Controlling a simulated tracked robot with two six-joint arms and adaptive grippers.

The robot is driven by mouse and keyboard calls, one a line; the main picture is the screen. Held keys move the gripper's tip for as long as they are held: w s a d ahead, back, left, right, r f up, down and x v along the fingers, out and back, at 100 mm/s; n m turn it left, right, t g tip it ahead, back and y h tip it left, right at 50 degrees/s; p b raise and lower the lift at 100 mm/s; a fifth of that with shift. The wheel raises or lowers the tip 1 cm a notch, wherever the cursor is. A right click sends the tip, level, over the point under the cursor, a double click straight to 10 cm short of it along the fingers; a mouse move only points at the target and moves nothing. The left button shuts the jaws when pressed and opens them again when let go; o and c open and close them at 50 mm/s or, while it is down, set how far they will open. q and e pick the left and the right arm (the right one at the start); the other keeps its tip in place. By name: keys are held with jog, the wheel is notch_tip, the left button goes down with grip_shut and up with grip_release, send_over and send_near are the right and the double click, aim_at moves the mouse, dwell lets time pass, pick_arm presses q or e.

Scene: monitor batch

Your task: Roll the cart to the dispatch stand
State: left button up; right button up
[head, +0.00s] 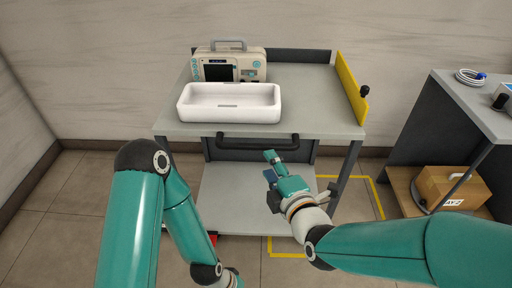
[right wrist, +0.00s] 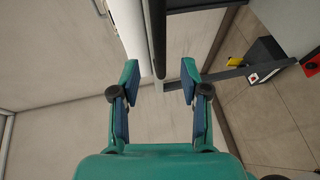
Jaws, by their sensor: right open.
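The cart (head: 315,115) is a grey-topped trolley with a lower shelf (head: 235,205) and a black handle (head: 258,142) along its front. It carries a beige monitor (head: 252,68) and a white tray (head: 228,116). My right gripper (head: 271,166) is open and empty, just in front of and below the handle. In the right wrist view the open fingers (right wrist: 159,78) point toward a dark bar (right wrist: 157,38), probably the handle; I see no grip on it. My left arm reaches down at lower left, its gripper out of view. I cannot tell which thing is the dispatch stand.
A yellow panel (head: 351,85) with a black knob stands at the cart's right edge. Yellow floor lines (head: 377,198) show beside and in front of the cart. At right, a grey bench (head: 470,105) has a coiled cable on top and a cardboard box (head: 455,187) below. A wall is behind.

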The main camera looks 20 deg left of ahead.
aim_at(257, 148)
jog(key=x, duration=0.9)
jog(key=shift+w+a+f+b, duration=0.1)
jog(key=shift+b, duration=0.2)
jog(key=shift+c, duration=0.3)
grip_shut()
